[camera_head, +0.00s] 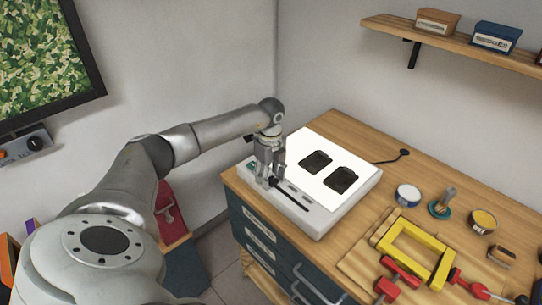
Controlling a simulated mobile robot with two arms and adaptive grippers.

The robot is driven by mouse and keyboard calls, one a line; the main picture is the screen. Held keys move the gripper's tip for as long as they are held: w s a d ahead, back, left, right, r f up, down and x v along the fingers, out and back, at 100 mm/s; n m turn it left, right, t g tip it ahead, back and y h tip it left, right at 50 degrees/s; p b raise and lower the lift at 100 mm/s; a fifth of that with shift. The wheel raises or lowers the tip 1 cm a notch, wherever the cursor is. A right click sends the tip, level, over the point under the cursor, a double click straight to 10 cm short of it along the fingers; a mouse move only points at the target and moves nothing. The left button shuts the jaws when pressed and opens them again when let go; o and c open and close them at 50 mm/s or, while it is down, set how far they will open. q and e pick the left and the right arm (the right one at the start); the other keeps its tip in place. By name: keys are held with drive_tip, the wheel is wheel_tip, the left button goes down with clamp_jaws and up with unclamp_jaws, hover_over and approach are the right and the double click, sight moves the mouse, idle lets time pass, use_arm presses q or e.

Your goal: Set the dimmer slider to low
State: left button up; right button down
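A light box (336,214) with a bright white top lies on the wooden workbench, with two dark squares on its lit face. A long dark slot (291,201), which looks like the slider track, runs along its near left rim. My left gripper (268,184) points down at the far left end of this slot. Its fingertips are close to or touching the rim there. The slider knob cannot be made out and may be hidden by the fingers. Whether the fingers are shut on it is too small to tell. My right gripper is not in view.
On the bench (330,121) to the right are a yellow frame (403,231), red clamps (387,289), a white-lidded tin (408,195) and several small items. A shelf (455,43) with boxes hangs above. A wall control box (26,146) is at far left.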

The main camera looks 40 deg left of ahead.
sight(271, 179)
use_arm(q)
drive_tip(key=shift+d, duration=0.1)
wheel_tip(271, 179, up, 12)
idle(0.5)
idle(0.5)
